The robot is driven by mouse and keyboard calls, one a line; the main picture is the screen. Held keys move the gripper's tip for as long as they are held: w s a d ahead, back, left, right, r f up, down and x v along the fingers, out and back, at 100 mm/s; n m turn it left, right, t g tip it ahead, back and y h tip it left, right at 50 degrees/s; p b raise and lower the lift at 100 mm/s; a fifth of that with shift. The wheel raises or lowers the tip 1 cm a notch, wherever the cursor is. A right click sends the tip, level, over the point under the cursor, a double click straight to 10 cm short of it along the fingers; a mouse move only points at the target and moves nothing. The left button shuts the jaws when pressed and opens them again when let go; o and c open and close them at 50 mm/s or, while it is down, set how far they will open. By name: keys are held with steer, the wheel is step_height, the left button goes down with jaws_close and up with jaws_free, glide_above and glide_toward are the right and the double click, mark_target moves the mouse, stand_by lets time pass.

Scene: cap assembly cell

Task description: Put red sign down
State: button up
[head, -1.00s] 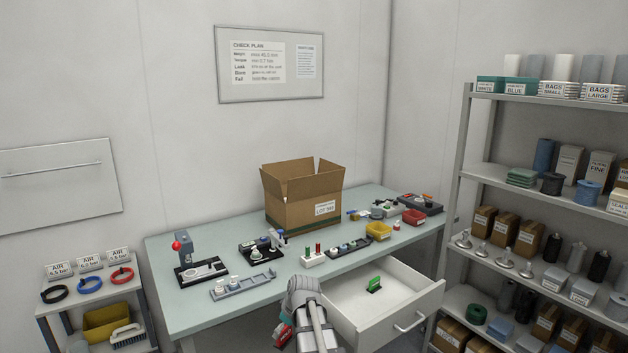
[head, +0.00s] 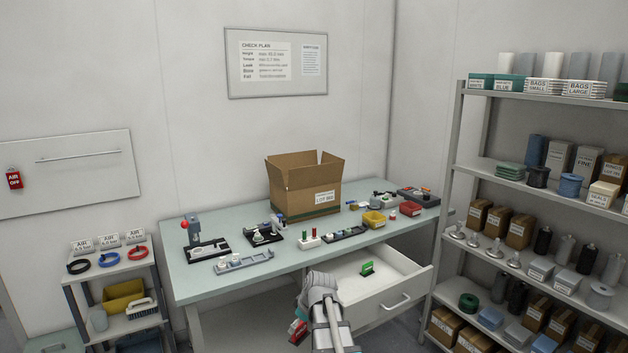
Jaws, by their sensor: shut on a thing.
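My gripper (head: 301,325) is low in the middle of the head view, in front of the bench and beside the open drawer. It is shut on the red sign (head: 297,328), of which only a small red and pale part shows; my arm and the gripper hide the rest. The sign is held in the air, clear of the bench top. A red AIR OFF tag (head: 14,180) hangs on the wall panel at the far left.
The bench (head: 200,284) carries a cardboard box (head: 300,190), fixtures, a yellow bin (head: 374,222) and a red bin (head: 411,208). The drawer juts out at the front right. A small cart (head: 140,327) stands left, a loaded shelf (head: 470,190) right. The drawer floor is mostly bare.

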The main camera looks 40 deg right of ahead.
steer(key=shift+s, duration=0.2)
steer(key=shift+s+d, duration=0.1)
steer(key=shift+d, duration=0.15)
